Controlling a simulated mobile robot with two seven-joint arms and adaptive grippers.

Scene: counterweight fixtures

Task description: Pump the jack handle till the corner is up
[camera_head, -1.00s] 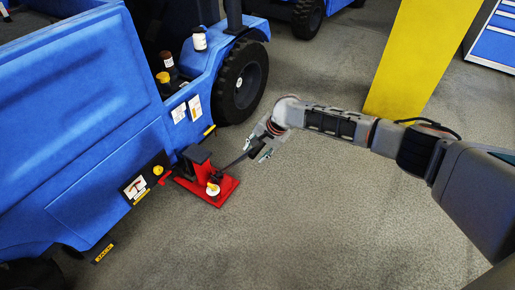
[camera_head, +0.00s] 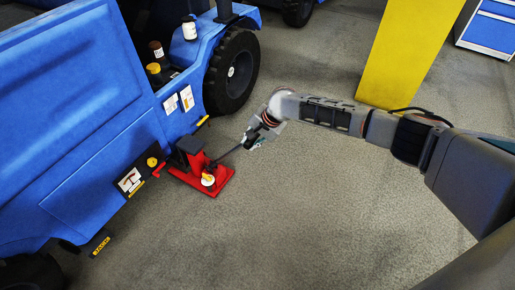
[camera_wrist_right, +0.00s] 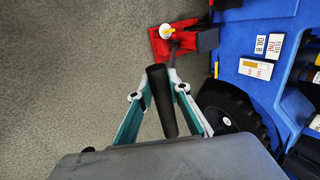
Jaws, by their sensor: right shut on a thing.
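The red jack (camera_head: 212,184) stands on the floor against the side of the blue vehicle (camera_head: 85,120), and its red base also shows in the right wrist view (camera_wrist_right: 161,46). A yellow-and-white knob (camera_head: 208,180) sits on the jack. The dark jack handle (camera_head: 229,153) slopes up from the jack to my right gripper (camera_head: 257,136). In the right wrist view the handle's thick black grip (camera_wrist_right: 162,100) lies between the fingers of my right gripper (camera_wrist_right: 159,88), which is shut on it. My left gripper is not in view.
The vehicle's black wheel (camera_head: 232,72) is behind the jack. Bottles (camera_head: 189,28) stand on the vehicle's ledge. A yellow pillar (camera_head: 405,50) and a blue cabinet (camera_head: 490,30) stand at the upper right. The grey floor in front is clear.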

